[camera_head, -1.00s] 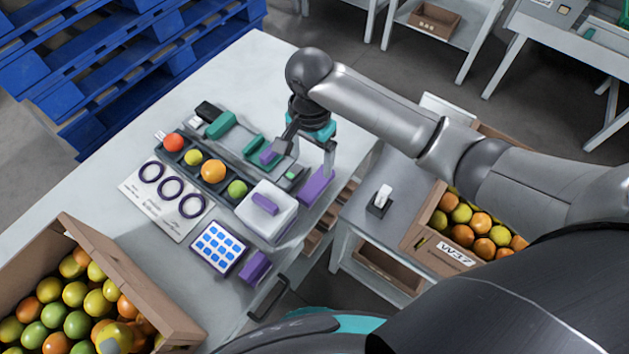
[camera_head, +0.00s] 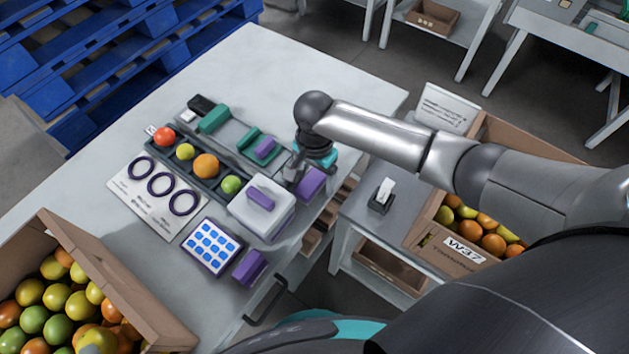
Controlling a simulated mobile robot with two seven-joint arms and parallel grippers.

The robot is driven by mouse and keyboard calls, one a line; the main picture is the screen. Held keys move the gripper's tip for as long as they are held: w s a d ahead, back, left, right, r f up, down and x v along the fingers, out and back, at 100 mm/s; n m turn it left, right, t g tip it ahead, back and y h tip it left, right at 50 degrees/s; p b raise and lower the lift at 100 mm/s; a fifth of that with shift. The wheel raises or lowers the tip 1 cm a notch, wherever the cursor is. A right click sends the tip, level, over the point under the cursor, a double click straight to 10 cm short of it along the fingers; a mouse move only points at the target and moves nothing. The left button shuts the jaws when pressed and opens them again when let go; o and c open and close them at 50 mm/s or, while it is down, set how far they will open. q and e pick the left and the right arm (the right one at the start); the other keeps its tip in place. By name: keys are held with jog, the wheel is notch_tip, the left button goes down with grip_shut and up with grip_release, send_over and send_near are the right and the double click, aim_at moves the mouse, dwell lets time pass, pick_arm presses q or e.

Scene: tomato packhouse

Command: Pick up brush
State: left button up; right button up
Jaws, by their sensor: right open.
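I cannot make out a clear brush among the small tools on the white table (camera_head: 255,75). A green block (camera_head: 214,118) stands at the back of the grey rack, and a green piece with a purple grip (camera_head: 264,148) sits in the rack's right part. My right gripper (camera_head: 297,178) is open and points down at the rack's right end, between the purple-handled white box (camera_head: 277,222) and a purple block (camera_head: 314,182). Its fingers are partly hidden, and whether they touch anything is unclear. My left gripper is not in view.
Several fruits lie in the rack, beside a card with three dark rings (camera_head: 135,192). A blue-dotted pad (camera_head: 213,272) and another purple block (camera_head: 250,267) lie nearer. A fruit crate (camera_head: 130,283) stands front left, another (camera_head: 430,238) right. Bare tabletop lies behind the rack.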

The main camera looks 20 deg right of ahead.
grip_shut()
dwell(0.6)
